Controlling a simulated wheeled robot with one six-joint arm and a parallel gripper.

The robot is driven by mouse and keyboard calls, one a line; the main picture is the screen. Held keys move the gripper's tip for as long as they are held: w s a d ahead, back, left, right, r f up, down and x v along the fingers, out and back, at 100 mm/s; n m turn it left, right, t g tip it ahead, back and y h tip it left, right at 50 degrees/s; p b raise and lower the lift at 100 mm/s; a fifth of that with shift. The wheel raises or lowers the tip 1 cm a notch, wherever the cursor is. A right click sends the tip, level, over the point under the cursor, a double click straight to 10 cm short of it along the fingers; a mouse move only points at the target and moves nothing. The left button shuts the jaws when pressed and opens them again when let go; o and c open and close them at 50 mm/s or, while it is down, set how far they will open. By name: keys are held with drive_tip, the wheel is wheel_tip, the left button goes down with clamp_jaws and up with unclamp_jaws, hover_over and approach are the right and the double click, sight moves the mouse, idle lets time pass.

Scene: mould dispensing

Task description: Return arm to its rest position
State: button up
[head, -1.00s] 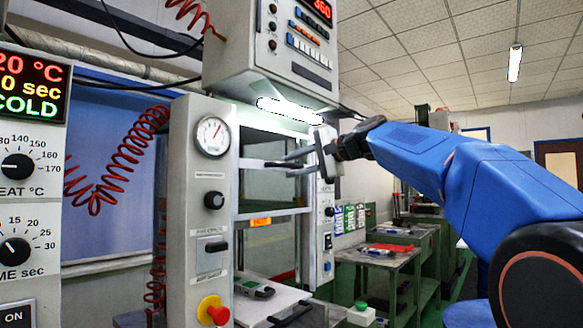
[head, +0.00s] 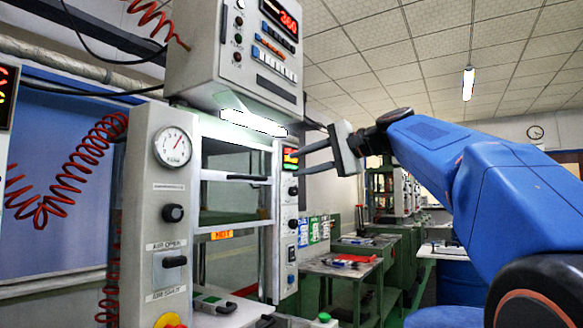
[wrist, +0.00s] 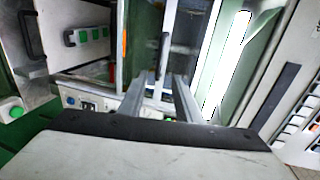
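My gripper (head: 303,163) is raised at the end of my blue arm, just right of the press frame in the head view. Its two grey fingers point left and stand apart with nothing between them. In the wrist view the gripper (wrist: 159,85) also shows both fingers parallel and apart, with the press behind them. I cannot tell the exact gap between my fingers and the right post.
A control box (head: 240,60) with a red display hangs above the press, with a lit lamp (head: 253,122) under it. A coiled red hose (head: 75,170) hangs at left. Green workbenches (head: 340,270) stand behind at right. The space above them looks clear.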

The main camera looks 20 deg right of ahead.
drive_tip(key=shift+s+d+r, duration=0.1)
drive_tip(key=shift+s+d, duration=0.15)
drive_tip(key=shift+s, duration=0.1)
idle(0.4)
drive_tip(key=s+a+f+n+g+h, duration=0.1)
drive_tip(key=s+a+f, duration=0.1)
drive_tip(key=f, duration=0.6)
drive_tip(key=s+a+f+n+g+h, duration=0.1)
drive_tip(key=s+a+f+h, duration=0.15)
drive_tip(key=f, duration=0.55)
drive_tip(key=s+f+n+g+h, duration=0.2)
drive_tip(key=s+f, duration=0.6)
drive_tip(key=f, duration=0.6)
drive_tip(key=s+d+f+n+g+h, duration=0.1)
drive_tip(key=s+f+n, duration=0.3)
drive_tip(key=s+f, duration=0.4)
drive_tip(key=s+f+n+g+h, duration=0.2)
drive_tip(key=s+f, duration=0.7)
drive_tip(key=f, duration=1.2)
drive_tip(key=shift+d+f+n+g+h, duration=0.25)
drive_tip(key=shift+n+g+h, duration=0.1)
drive_tip(key=shift+n+g, duration=0.05)
drive_tip(key=shift+a, duration=0.1)
